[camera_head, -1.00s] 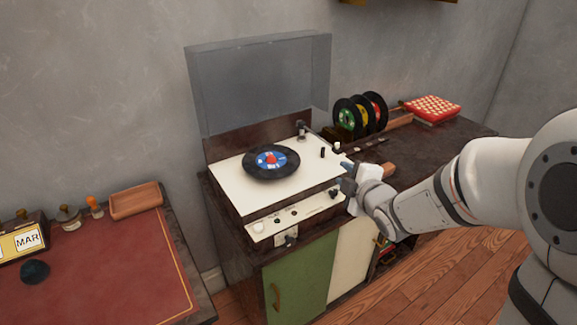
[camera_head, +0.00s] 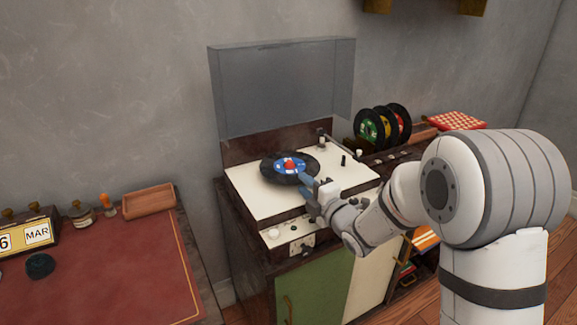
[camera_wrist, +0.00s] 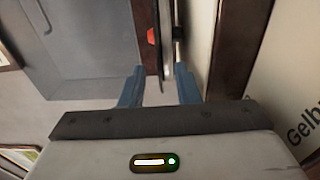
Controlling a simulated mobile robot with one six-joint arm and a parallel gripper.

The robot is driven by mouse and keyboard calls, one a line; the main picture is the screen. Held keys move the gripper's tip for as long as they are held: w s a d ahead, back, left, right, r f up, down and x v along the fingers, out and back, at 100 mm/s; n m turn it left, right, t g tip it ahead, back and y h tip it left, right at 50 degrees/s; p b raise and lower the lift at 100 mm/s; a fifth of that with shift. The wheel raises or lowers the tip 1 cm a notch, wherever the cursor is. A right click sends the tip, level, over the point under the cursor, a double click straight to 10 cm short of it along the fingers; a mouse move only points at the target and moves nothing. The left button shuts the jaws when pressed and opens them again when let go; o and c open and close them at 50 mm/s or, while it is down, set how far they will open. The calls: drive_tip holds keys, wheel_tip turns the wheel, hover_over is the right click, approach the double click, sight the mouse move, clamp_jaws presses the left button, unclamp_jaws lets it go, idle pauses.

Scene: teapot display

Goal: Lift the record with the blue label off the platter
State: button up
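The record with the blue label (camera_head: 272,174) lies flat on the turntable, a red piece (camera_head: 290,163) at its centre. The platter beneath is hidden in the head view. My gripper (camera_head: 308,186) is at the record's front right edge, low over the deck. In the wrist view my gripper (camera_wrist: 159,82) is open, its two blue fingers apart. The record (camera_wrist: 160,84) shows there edge-on as a thin dark line reaching into the gap between the fingers, and the red piece (camera_wrist: 151,36) shows beyond. I cannot tell whether either finger touches the record.
The cream turntable deck (camera_head: 250,198) has a raised clear lid (camera_head: 280,90) behind and a tonearm (camera_head: 322,142) at its back right. Several upright records (camera_head: 385,125) and a red checkered box (camera_head: 457,121) stand to the right. A red-topped desk (camera_head: 110,265) is at left.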

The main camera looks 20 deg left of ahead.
drive_tip(key=shift+w+a, duration=0.1)
drive_tip(key=shift+a, duration=0.1)
clamp_jaws()
drive_tip(key=shift+r, duration=0.1)
idle(0.4)
